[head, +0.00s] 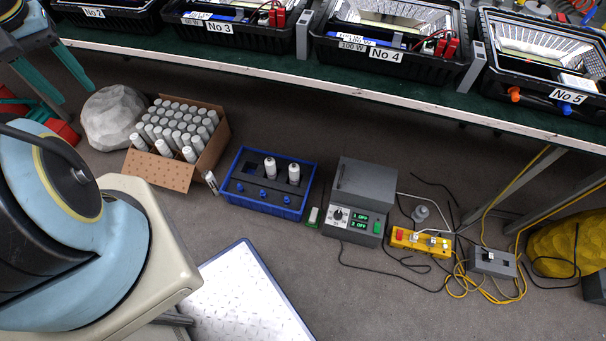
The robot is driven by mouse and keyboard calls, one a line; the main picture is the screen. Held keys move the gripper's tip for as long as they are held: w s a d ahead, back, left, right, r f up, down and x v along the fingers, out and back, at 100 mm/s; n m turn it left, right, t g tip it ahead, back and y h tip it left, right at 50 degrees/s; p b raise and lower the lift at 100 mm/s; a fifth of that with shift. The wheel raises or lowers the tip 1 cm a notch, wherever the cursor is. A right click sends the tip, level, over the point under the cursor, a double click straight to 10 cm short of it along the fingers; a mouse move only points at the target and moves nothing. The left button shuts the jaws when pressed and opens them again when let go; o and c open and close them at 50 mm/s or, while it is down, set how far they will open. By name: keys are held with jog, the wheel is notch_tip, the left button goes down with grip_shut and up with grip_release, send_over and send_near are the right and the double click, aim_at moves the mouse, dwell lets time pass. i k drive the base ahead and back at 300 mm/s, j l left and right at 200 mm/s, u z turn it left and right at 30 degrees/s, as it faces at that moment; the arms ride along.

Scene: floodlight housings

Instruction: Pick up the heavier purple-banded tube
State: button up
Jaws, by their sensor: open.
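Several white and grey tubes (178,127) stand in an open cardboard box (158,170) on the floor. Two white tubes stand in a blue crate (265,206): a left one (270,167) and a right one (294,175). Another small tube-like piece (211,182) lies between box and crate. I cannot make out a purple band on any of them, nor which is heavier. My gripper (65,109), with teal fingers, is at the upper left. It is open and empty, apart from the box and left of it.
A grey rock (114,117) sits left of the box. A grey control box (361,195), yellow switch unit (421,241) and loose cables lie right of the crate. A bench (270,70) with numbered black bins spans the top. The floor in front of the crate is partly clear.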

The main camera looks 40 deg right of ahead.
aim_at(294, 169)
jog(key=i+z, duration=0.15)
jog(key=z, duration=0.3)
jog(key=i+j+z, duration=0.1)
jog(key=z, duration=0.35)
jog(key=i+j+z, duration=0.1)
jog(key=z, duration=0.4)
jog(key=i+j, duration=0.15)
jog(key=j, duration=0.15)
jog(key=i+j, duration=0.2)
jog(key=j, duration=0.1)
